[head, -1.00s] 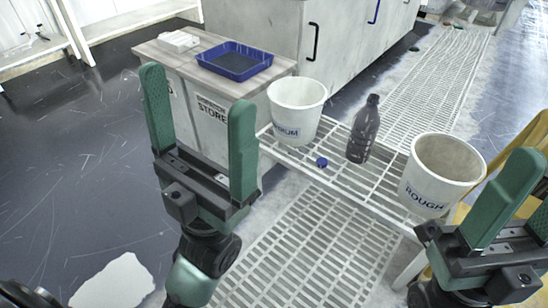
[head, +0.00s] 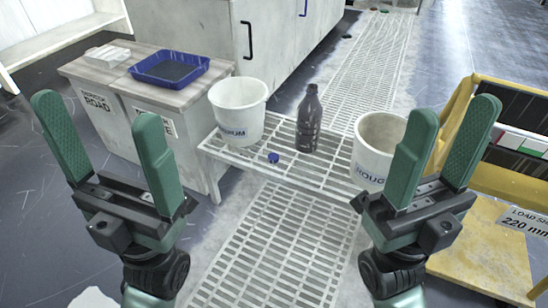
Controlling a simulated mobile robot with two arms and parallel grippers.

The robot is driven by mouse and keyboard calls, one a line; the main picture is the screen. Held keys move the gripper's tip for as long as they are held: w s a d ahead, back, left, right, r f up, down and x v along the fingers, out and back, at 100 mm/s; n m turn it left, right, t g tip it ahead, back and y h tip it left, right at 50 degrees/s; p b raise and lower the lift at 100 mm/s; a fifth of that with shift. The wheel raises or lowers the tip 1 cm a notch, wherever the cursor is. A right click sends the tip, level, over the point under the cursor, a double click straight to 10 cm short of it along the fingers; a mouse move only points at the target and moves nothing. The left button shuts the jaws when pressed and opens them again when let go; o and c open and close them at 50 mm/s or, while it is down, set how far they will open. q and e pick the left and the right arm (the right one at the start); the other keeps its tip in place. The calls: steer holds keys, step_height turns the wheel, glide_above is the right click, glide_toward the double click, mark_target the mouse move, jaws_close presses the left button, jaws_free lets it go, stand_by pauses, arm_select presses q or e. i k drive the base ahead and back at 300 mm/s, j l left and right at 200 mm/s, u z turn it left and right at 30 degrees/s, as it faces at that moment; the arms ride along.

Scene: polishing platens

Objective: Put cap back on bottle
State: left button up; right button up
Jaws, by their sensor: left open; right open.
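A dark bottle (head: 308,120) stands upright on a white wire rack shelf (head: 245,157), between two white buckets. A small blue cap (head: 273,157) lies on the rack to the left of the bottle and nearer to me, apart from it. The bottle's top looks dark, and its opening is too small to make out. My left gripper (head: 92,108) is open and empty, in front of the cabinets to the left of the rack. My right gripper (head: 454,118) is open and empty, to the right of the bottle, and it partly hides the right bucket.
One white bucket (head: 238,108) stands left of the bottle, and another marked ROUGH (head: 371,150) stands right. A blue tray (head: 169,68) sits on the wooden-topped cabinets (head: 113,77). A yellow cart (head: 487,245) is at right. Grated floor (head: 280,245) lies clear in front.

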mark_target(310, 111)
steer(key=i+l+z, duration=0.45)
steer(key=z, duration=0.25)
